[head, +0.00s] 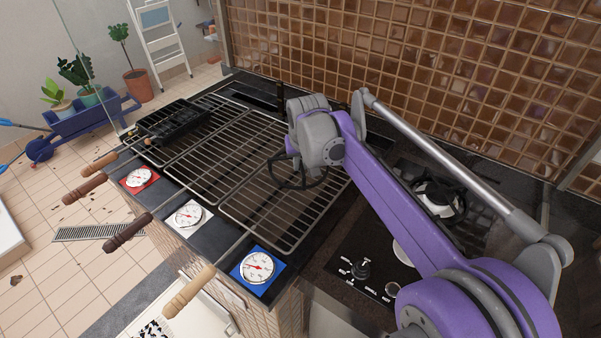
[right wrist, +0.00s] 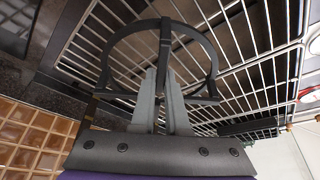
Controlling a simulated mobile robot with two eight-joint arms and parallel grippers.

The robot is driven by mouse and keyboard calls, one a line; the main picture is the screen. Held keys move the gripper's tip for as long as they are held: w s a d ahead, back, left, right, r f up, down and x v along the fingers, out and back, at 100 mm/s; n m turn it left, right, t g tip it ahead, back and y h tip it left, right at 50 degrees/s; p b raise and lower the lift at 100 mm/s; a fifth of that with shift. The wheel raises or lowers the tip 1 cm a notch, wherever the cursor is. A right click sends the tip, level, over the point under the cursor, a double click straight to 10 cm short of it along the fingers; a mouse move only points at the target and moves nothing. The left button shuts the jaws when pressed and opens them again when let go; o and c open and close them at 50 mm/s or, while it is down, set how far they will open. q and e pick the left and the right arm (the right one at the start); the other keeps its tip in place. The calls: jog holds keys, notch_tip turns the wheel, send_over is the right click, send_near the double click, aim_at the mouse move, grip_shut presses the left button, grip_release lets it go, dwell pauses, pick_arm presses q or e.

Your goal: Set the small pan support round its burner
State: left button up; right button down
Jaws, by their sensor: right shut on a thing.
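The small pan support (head: 299,187), a black ring with cross bars, is held by my right gripper (head: 303,172) above the right-hand grill grate. In the right wrist view, the two fingers (right wrist: 162,85) are shut on a bar of the pan support (right wrist: 165,38), and its ring spreads beyond them. A pale round part (head: 403,252), possibly the small burner, shows beside my purple right arm, which hides much of it. Another burner (head: 438,204) with a black support around it lies behind the arm. My left gripper is not in view.
Several wire grates (head: 285,205) with wooden handles lie over the grill. A black grill box (head: 172,122) sits at its far left. Dial gauges (head: 258,266) line the front edge. A tiled wall (head: 420,60) rises behind.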

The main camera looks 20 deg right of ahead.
notch_tip(320, 180, up, 7)
jog(key=shift+r+p, duration=0.1)
jog(key=shift+p, duration=0.6)
pick_arm(q)
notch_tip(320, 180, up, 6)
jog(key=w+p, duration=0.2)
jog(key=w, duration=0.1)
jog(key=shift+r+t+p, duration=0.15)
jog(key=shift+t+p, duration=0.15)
jog(key=shift+p, duration=0.1)
pick_arm(e)
notch_tip(320, 180, up, 5)
jog(key=shift+w+r, duration=0.1)
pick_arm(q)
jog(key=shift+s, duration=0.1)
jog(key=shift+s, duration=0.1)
